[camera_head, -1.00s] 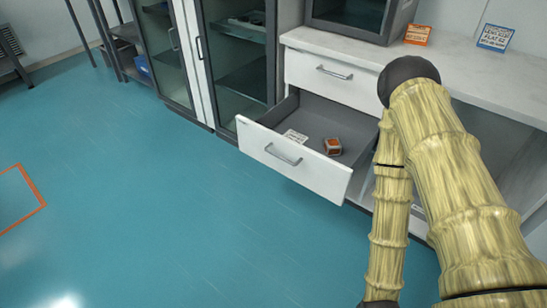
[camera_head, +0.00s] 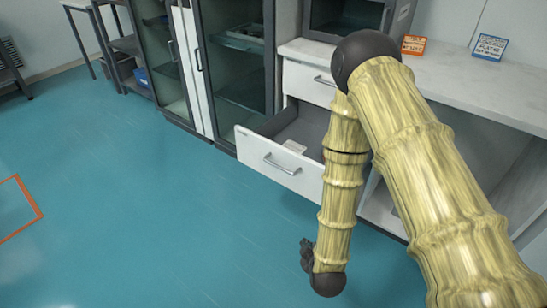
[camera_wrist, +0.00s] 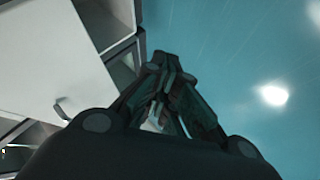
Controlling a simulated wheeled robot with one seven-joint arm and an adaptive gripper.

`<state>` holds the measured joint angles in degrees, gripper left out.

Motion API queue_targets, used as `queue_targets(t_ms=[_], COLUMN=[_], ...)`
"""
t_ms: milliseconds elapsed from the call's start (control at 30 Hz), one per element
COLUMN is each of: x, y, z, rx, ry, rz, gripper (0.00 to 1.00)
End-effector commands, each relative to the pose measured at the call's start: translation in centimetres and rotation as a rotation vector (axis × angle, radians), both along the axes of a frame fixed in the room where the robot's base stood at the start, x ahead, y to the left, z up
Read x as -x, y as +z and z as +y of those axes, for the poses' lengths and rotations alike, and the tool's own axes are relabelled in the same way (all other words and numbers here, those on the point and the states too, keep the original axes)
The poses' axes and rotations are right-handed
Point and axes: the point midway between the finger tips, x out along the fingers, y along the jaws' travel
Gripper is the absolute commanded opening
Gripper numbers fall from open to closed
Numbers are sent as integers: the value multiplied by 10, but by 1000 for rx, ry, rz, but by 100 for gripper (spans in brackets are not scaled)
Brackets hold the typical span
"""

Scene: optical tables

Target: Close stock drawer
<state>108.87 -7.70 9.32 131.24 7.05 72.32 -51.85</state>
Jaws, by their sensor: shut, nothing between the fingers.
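The stock drawer (camera_head: 255,153) is the lower white drawer under the counter and stands pulled out. Its front carries a grey bar handle (camera_head: 282,166). A small pale card (camera_head: 295,147) lies inside; the rest of the interior is hidden behind my arm. My gripper (camera_head: 306,250) is low over the floor, in front of and apart from the drawer's right end. In the wrist view my gripper (camera_wrist: 170,65) is shut and empty, with blue floor beyond. A white panel (camera_wrist: 65,60) at left there appears to be a drawer front; which one I cannot tell.
A closed upper drawer (camera_head: 303,78) sits under the white counter (camera_head: 465,85), which bears an orange sign (camera_head: 413,45) and a blue sign (camera_head: 490,47). Glass-door cabinets (camera_head: 232,65) stand left of the drawer. The floor (camera_head: 150,220) in front is clear.

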Motion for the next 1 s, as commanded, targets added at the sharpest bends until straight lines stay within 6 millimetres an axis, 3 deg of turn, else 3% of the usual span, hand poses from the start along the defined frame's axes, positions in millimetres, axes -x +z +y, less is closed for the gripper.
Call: queue_targets(t_ms=[100,200,400,500,767,1000], x=[-44,-72,-105,-111,-122,-155], y=[38,73,135,155,169,168], z=[34,61,105,118,127,131], rx=[129,254,485,562,619,617], ry=[124,204,284,296,298,296], rz=[-205,-372,-640,-719,-771,-770], gripper=[0,0,0,0,0,0])
